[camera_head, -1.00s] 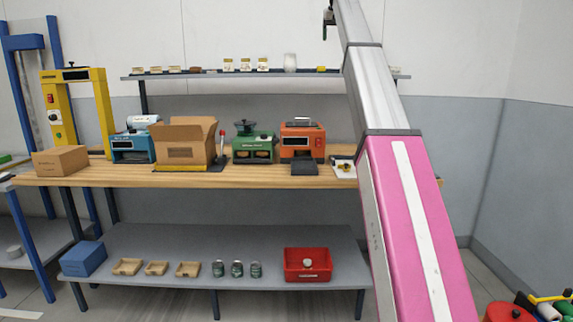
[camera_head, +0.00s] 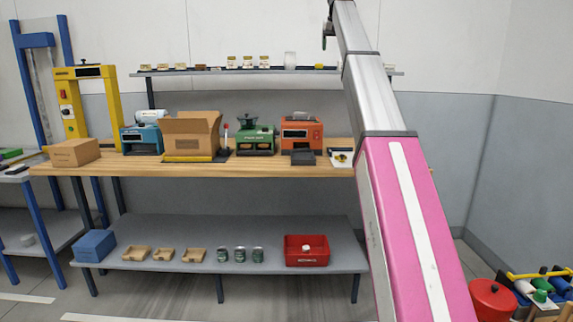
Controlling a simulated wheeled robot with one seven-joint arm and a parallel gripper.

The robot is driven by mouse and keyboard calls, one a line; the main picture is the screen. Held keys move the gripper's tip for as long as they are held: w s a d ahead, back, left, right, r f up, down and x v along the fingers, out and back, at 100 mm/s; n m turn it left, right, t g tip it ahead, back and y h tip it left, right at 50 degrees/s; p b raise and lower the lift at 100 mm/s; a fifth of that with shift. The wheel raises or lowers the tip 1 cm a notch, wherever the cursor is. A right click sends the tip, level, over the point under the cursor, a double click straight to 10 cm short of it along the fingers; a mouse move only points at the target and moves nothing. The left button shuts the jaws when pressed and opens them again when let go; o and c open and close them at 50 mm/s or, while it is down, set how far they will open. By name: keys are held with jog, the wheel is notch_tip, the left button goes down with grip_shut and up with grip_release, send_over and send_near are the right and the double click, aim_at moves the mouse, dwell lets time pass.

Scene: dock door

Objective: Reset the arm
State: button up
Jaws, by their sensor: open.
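My arm (camera_head: 408,215) rises from the bottom right to the top middle of the head view, pink with a white stripe below and silver sections above. Its far end runs to the top edge. A small dark part hangs at the arm's left side there, too cut off to tell what it is. My gripper's fingers do not show. The arm passes in front of the right end of the workbench (camera_head: 225,171), hiding part of it, and I cannot tell how far apart they are.
An open cardboard box (camera_head: 191,135), a green machine (camera_head: 256,140) and an orange machine (camera_head: 301,133) stand on the bench. A red bin (camera_head: 306,259) sits on the lower shelf. A red round container (camera_head: 491,299) stands at bottom right. Bare floor shows in front.

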jog(key=s+f+g, duration=0.1)
jog(key=s+f, duration=0.2)
jog(key=f, duration=1.3)
jog(key=s+f, duration=0.2)
jog(key=f, duration=1.5)
jog(key=s+f+g, duration=0.1)
jog(key=s+f, duration=0.2)
jog(key=f, duration=1.3)
jog(key=s+f+g, duration=0.2)
jog(key=s+f, duration=3)
jog(key=f, duration=0.2)
jog(key=shift+f, duration=0.3)
